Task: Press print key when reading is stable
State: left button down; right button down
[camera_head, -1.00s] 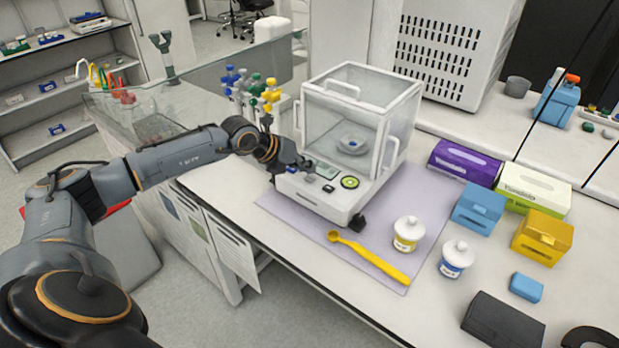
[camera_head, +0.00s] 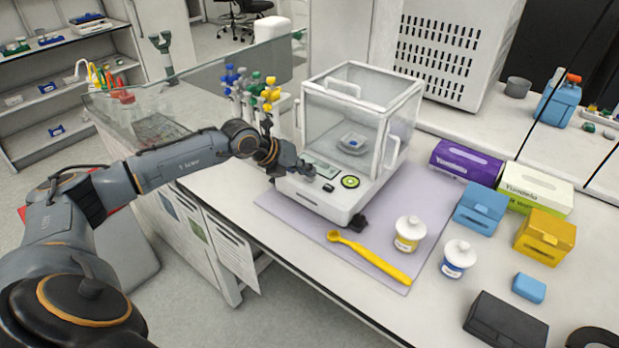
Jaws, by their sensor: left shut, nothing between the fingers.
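The balance (camera_head: 322,200) stands on a lilac mat on the bench, with a clear draft shield (camera_head: 362,105) over its pan. A small dish (camera_head: 352,143) sits inside the shield. The front panel has a display (camera_head: 322,171), a dark round key (camera_head: 328,187) and a round green key (camera_head: 350,182). My left gripper (camera_head: 306,171) is shut and empty, over the left part of the panel beside the display. Its tips are small here, and I cannot tell whether they touch the panel. The reading is too small to make out. My right gripper is not in view.
A yellow spoon (camera_head: 370,257) and two white-lidded jars (camera_head: 409,234) (camera_head: 457,259) are in front of the balance. Blue and yellow boxes (camera_head: 543,238) stand at the right. A rack of coloured pipettes (camera_head: 250,92) stands close behind my left wrist.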

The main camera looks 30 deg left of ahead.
aim_at(307, 178)
pick_arm(q)
jog(key=shift+f, duration=0.25)
dwell(0.4)
jog(key=shift+r+p, duration=0.35)
jog(key=shift+r, duration=0.5)
jog(key=shift+r+p, duration=1.55)
jog(key=shift+r, duration=1.05)
jog(key=shift+f, duration=0.1)
